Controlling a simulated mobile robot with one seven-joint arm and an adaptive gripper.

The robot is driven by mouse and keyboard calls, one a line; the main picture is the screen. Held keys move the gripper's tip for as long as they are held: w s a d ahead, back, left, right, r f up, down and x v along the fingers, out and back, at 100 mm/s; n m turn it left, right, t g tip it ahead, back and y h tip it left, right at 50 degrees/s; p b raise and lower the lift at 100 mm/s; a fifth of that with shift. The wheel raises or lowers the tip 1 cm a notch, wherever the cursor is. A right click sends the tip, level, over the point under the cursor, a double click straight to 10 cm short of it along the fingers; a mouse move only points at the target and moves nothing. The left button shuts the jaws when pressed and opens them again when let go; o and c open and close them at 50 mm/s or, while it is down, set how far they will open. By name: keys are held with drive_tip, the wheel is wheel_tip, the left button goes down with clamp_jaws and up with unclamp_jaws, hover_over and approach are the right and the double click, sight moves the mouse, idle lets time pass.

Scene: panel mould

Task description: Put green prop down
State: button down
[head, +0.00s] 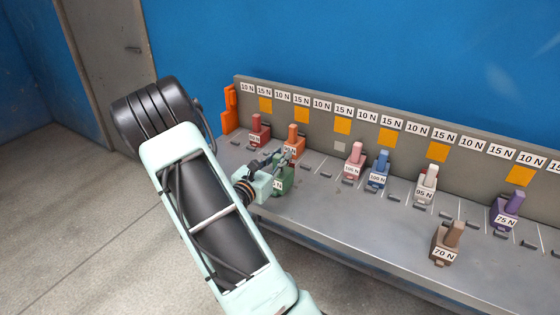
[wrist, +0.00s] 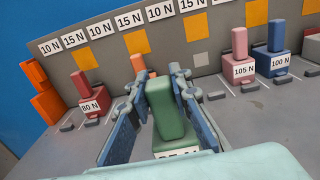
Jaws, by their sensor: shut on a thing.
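The green prop (head: 285,182) has a block base with a partly hidden white force label and an upright handle. In the wrist view the green prop (wrist: 166,110) stands upright between the two blue-grey finger pads. My gripper (head: 280,160) is shut on its handle; the fingers also show in the wrist view (wrist: 156,88). The prop is over the front part of the grey bench (head: 330,215), in front of the orange prop (head: 293,138). Whether its base touches the bench is hidden by my gripper.
A red prop (head: 256,130) stands at left. Pink (head: 354,160), blue (head: 378,170), white (head: 426,185) and purple (head: 506,210) props stand to the right. A brown prop (head: 446,243) sits near the front edge. Low dark stops and a labelled back panel (head: 340,128) border the slots.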

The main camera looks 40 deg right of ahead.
drive_tip(key=shift+f, duration=0.5)
drive_tip(key=shift+f, duration=0.15)
drive_tip(key=c, duration=1.8)
unclamp_jaws()
drive_tip(key=shift+o, duration=0.2)
drive_tip(key=shift+r, duration=0.25)
drive_tip(key=v, duration=1.2)
drive_tip(key=shift+f, duration=0.1)
